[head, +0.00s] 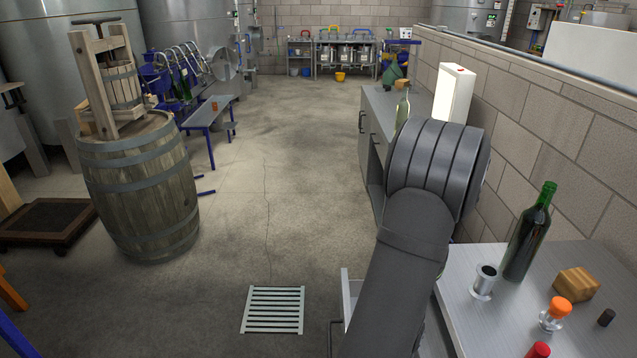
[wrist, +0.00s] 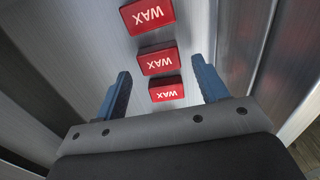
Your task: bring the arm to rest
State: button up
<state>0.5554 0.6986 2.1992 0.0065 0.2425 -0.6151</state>
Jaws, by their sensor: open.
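My gripper (wrist: 161,70) shows in the wrist view with its two blue fingers apart and nothing between their tips that I can see held. Beyond and between the fingers are three red blocks marked WAX, in a row on a grey metal surface: a far one (wrist: 147,15), a middle one (wrist: 160,61) and a near one (wrist: 166,92). Metal walls rise on both sides, like the inside of a drawer. In the head view my dark arm reaches over the right-hand counter's front, and the gripper itself is hidden.
An open drawer (head: 349,293) sticks out beside my arm. A barrel (head: 140,190) stands left; the middle floor is clear.

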notch_tip(320, 180, up, 10)
jog(key=r, duration=0.1)
notch_tip(320, 180, down, 13)
jog(key=shift+s+f, duration=0.1)
notch_tip(320, 180, up, 4)
jog(key=shift+r, duration=0.25)
jog(key=s+d+r, duration=0.5)
jog(key=s+r, duration=0.5)
jog(key=r, duration=0.1)
jog(key=shift+d+r, duration=0.3)
jog(key=shift+r, duration=0.05)
dwell(1.0)
